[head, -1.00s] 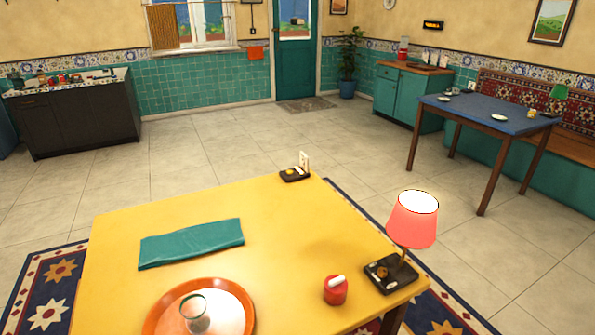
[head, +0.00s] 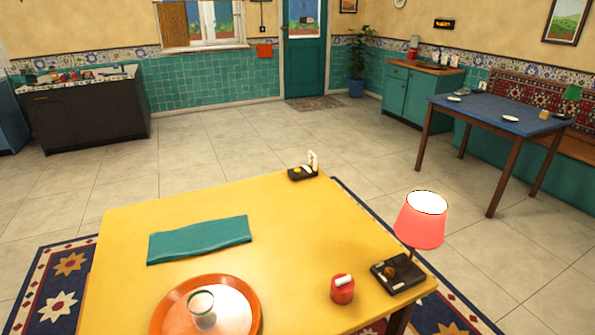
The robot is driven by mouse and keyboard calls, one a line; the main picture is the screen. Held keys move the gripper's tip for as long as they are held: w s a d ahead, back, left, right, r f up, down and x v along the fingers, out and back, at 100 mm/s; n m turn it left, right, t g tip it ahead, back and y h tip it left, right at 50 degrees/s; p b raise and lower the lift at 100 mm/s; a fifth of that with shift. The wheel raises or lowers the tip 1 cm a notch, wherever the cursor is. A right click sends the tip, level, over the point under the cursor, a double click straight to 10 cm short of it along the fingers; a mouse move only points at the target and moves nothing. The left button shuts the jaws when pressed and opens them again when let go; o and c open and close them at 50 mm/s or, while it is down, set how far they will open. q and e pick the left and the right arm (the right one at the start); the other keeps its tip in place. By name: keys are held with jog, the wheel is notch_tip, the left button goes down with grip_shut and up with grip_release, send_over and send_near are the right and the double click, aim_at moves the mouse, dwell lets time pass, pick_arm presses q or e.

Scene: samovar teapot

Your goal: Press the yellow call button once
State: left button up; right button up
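A small black holder (head: 302,174) stands at the far edge of the yellow table. A small yellow spot on it (head: 297,170) looks like the yellow call button, though it is too small to be sure. An upright white card (head: 313,160) stands at the holder's right side. Neither of my grippers is in view, so nothing of mine touches the holder.
A blue table (head: 480,108) stands right. Tiled floor (head: 230,145) is clear beyond.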

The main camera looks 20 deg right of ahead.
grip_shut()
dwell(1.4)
